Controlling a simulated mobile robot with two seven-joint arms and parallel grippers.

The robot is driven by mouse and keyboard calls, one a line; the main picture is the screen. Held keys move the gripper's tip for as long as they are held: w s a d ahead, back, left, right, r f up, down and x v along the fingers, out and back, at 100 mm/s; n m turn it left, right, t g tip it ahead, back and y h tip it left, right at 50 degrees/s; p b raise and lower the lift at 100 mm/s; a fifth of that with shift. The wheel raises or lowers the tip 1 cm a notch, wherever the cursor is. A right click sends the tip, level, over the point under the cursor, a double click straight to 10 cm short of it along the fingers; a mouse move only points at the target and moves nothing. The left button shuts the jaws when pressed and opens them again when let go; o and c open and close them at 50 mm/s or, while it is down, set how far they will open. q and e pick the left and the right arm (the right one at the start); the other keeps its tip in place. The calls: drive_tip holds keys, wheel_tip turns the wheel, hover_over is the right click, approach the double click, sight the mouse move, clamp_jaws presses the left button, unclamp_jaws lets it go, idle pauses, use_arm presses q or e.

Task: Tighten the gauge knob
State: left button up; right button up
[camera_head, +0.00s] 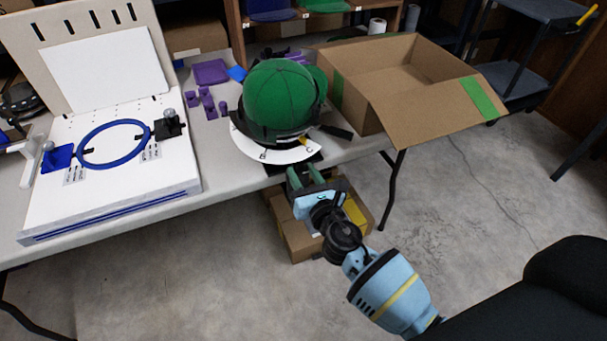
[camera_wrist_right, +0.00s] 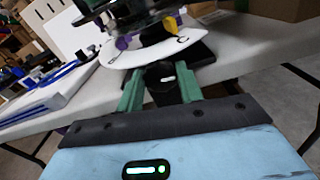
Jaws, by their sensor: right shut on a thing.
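A green cap (camera_head: 280,100) sits on a stand at the table's front edge, with a white curved gauge plate (camera_head: 268,151) under it. A black knob (camera_wrist_right: 168,88) with a small white mark is at the front of the stand, below the plate. My right gripper (camera_head: 306,174) is at the front edge, its green fingers (camera_wrist_right: 163,84) shut on this knob, one on each side. In the head view the knob is not clearly seen. My left gripper is not in view.
An open cardboard box (camera_head: 385,75) stands right of the cap. A white machine with a blue hoop (camera_head: 80,150) fills the table's left. Small purple parts (camera_head: 208,102) lie behind. Another box (camera_head: 295,240) is on the floor below my right gripper. Floor at right is mostly clear.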

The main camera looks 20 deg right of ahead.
drive_tip(key=shift+m, duration=1.2)
drive_tip(key=m+b, duration=0.1)
drive_tip(key=m, duration=0.1)
drive_tip(key=shift+m, duration=1.2)
drive_tip(key=m, duration=0.4)
drive_tip(key=shift+f+m+b, duration=0.1)
drive_tip(key=shift+m+b, duration=0.2)
drive_tip(key=shift+b, duration=0.1)
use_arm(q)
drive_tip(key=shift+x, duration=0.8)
use_arm(e)
drive_tip(key=m, duration=0.4)
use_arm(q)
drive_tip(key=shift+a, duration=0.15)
use_arm(e)
drive_tip(key=shift+m, duration=0.3)
drive_tip(key=o, duration=1)
